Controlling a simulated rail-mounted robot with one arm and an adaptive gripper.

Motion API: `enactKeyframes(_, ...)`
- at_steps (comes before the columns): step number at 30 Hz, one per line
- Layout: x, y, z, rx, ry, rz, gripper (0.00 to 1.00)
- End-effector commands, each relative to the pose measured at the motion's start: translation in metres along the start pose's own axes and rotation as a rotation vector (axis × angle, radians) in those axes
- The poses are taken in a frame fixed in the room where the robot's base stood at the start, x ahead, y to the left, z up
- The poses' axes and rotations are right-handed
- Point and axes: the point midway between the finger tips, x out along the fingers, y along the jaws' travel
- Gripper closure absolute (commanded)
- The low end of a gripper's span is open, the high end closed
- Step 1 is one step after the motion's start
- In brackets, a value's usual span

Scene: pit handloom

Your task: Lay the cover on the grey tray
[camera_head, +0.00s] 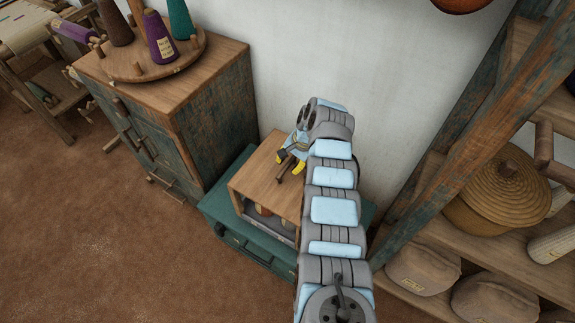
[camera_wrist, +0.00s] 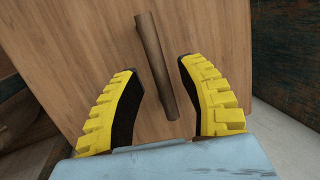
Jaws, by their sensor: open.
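The wooden cover (camera_head: 254,180) is a flat light-brown board with a dark bar handle (camera_wrist: 152,60). Whether the cover is fully seated is hard to tell. My gripper (camera_head: 289,163) is above the cover's far part. In the wrist view my gripper (camera_wrist: 157,67) has its two yellow fingers apart, one on each side of the handle, with gaps on both sides. My arm hides the cover's right part and part of the tray.
The tray stands on a low green chest (camera_head: 222,207) against the white wall. A taller cabinet (camera_head: 215,95) with a round rack of cones (camera_head: 160,38) is close on the left. A shelf with a lidded basket (camera_head: 500,187) and sacks (camera_head: 422,265) is on the right.

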Motion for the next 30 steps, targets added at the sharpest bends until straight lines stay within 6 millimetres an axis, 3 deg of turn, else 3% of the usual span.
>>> enactKeyframes(21,-0.095,-0.001,-0.001,0.0,0.004,-0.002,0.61)
enactKeyframes(30,-0.105,0.0,0.001,0.001,-0.001,0.0,0.61)
